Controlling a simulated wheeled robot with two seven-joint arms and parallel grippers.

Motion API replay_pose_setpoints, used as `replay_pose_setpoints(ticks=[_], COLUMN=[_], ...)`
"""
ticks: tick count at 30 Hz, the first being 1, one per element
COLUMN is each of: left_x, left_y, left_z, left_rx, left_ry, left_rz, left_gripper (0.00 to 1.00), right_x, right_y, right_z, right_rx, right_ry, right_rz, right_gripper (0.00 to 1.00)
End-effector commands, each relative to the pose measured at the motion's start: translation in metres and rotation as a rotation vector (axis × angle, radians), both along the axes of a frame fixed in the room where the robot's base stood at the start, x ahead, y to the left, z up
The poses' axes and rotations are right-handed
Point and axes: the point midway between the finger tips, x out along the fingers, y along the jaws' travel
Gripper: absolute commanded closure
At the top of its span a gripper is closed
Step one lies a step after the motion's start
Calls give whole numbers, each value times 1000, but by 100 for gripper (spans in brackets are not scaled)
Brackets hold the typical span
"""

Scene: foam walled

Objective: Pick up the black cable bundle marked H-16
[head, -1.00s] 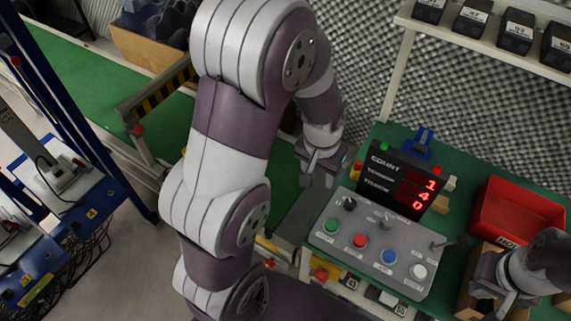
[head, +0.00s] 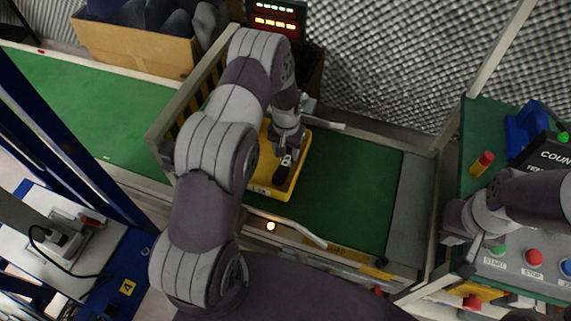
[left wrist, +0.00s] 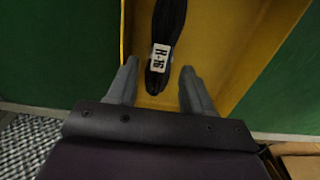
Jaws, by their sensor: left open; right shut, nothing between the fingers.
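The black cable bundle (left wrist: 168,30) with a white label reading H-16 lies in a yellow tray (left wrist: 225,40) in the left wrist view. In the head view the bundle (head: 283,172) shows just below my left gripper (head: 287,150), inside the yellow tray (head: 296,180) on the green belt. My left gripper also shows in the left wrist view (left wrist: 160,85). It is open, with one finger on each side of the bundle's near end; I cannot tell whether they touch it. My right gripper (head: 462,250) is shut and empty beside the control panel at the right.
A grey control panel (head: 515,262) with coloured buttons stands at the right on a green bench. A metal guide rail (head: 300,232) runs beside the belt (head: 350,190). A cardboard box (head: 135,45) stands at the back left. The belt right of the tray is clear.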

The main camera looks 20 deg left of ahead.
Motion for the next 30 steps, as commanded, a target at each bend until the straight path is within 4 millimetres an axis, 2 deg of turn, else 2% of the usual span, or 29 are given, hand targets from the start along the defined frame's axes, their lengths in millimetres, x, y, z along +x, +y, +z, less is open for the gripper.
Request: replay_pose_setpoints(ticks=[6, 9, 17, 20, 21, 22, 30], left_x=[2, 2, 3, 2, 2, 2, 3], left_y=[4, 3, 4, 3, 4, 4, 4], left_z=[-39, -52, -55, -55, -55, -55, -53], left_rx=[0, 0, 0, 0, 0, 0, 0], left_ry=[2, 0, -1, -1, -1, -1, -2], left_rz=[1, 0, 0, 0, 0, 0, 0], left_gripper=[49, 49, 49, 78, 91, 95, 95], right_x=[0, 0, 0, 0, 0, 0, 0], right_y=[0, 0, 0, 0, 0, 0, 0], right_z=[-14, -16, -16, -16, -16, -16, -15], right_rx=[0, 0, 0, 0, 0, 0, 0], right_ry=[0, 0, 0, 0, 0, 0, 0], right_rz=[0, 0, 0, 0, 0, 0, 0], right_gripper=[100, 100, 100, 100, 100, 100, 100])
